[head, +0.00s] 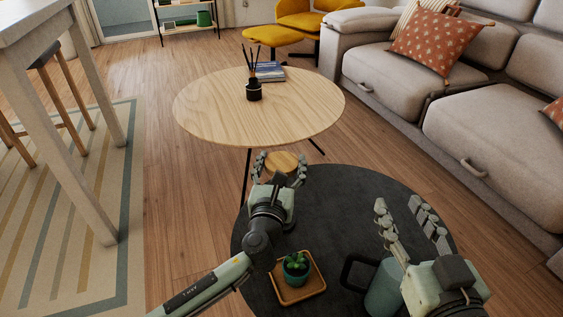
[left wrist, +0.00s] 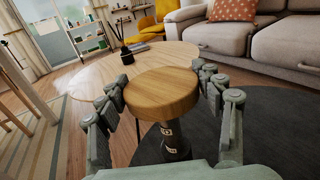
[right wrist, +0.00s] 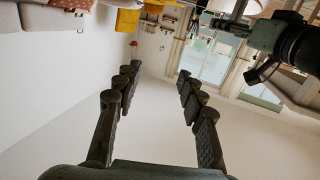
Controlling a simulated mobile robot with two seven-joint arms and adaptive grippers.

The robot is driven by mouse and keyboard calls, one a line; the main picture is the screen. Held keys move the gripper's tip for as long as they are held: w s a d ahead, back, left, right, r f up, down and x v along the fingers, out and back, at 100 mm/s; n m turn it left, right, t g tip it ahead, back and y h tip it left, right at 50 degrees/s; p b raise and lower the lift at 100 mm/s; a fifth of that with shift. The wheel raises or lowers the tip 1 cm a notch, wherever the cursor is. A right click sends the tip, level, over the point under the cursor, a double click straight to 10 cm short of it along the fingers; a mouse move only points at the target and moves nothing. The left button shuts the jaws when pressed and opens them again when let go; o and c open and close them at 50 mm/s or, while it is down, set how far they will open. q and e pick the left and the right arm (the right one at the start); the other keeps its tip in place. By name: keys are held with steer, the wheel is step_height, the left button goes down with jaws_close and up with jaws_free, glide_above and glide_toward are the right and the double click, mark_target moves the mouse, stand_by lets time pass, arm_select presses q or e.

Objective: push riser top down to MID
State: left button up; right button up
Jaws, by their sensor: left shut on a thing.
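The riser has a round wooden top (left wrist: 162,92) on a dark post (left wrist: 175,140) with light markings, seen in the left wrist view. The top also shows in the head view (head: 283,161), partly behind my left gripper. My left gripper (head: 279,165) is shut on the riser top, with its fingers on both sides of the disc; the left wrist view shows the fingers (left wrist: 164,88) at its left and right edges. The riser's base is hidden. My right gripper (head: 408,215) is open and empty, raised over the right of the dark round table (head: 340,185).
On the dark table, a succulent pot (head: 296,266) stands on a small wooden tray (head: 309,291), and a green mug (head: 383,290) stands beside my right arm. A light wooden table (head: 215,105) with a reed diffuser (head: 254,90) lies beyond. A grey sofa (head: 480,125) is at right.

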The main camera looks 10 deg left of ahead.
arm_select(q)
steer(key=c, duration=0.3)
steer(key=shift+f, duration=0.25)
step_height(320, 180, down, 4)
steer(key=shift+r+b, duration=0.2)
steer(key=shift+b, duration=0.85)
arm_select(e)
step_height(320, 180, up, 9)
steer(key=s+a+t+y, duration=0.2)
steer(key=t, duration=0.2)
steer(key=shift+s+a+y, duration=0.15)
steer(key=shift+a+y, duration=0.15)
arm_select(q)
steer(key=o, duration=1.7)
